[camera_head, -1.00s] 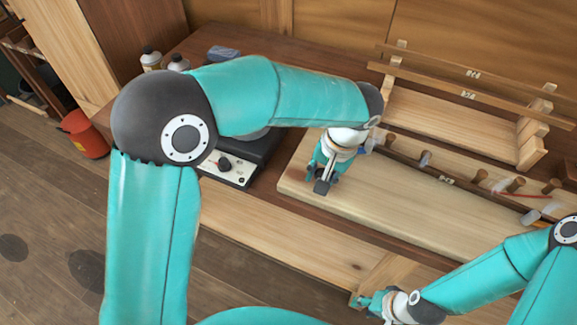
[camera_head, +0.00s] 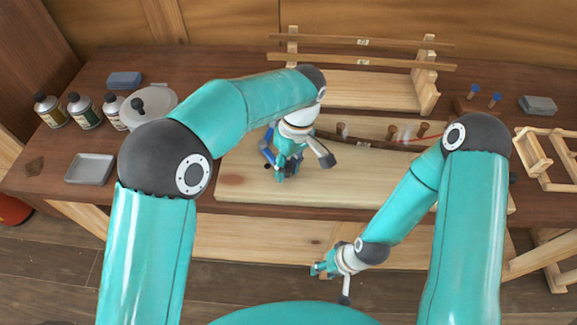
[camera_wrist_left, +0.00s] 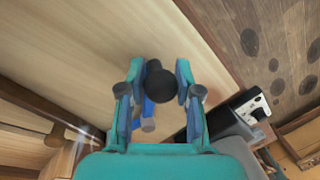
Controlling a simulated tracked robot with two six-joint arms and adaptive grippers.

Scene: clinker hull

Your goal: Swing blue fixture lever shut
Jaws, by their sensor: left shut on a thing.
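The blue fixture lever (camera_head: 266,150) shows in part at the left end of the pale wooden board (camera_head: 236,184), beside my left gripper (camera_head: 284,170). In the left wrist view its black knob (camera_wrist_left: 160,83) sits between the fingers of my left gripper (camera_wrist_left: 158,95), with the blue arm (camera_wrist_left: 149,110) below it. The left gripper is shut on the lever. Its hand hides much of the lever and its mount in the head view. My right gripper (camera_head: 319,269) hangs in front of the bench, away from the lever; its finger opening is too small to judge.
A dark curved strip with several wooden pegs (camera_head: 392,132) crosses the board's back, right of my left gripper. A wooden rack (camera_head: 360,85) stands behind. Bottles (camera_head: 85,111), a pot (camera_head: 155,102) and a grey tray (camera_head: 90,168) stand left. A small wooden frame (camera_head: 540,160) stands right.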

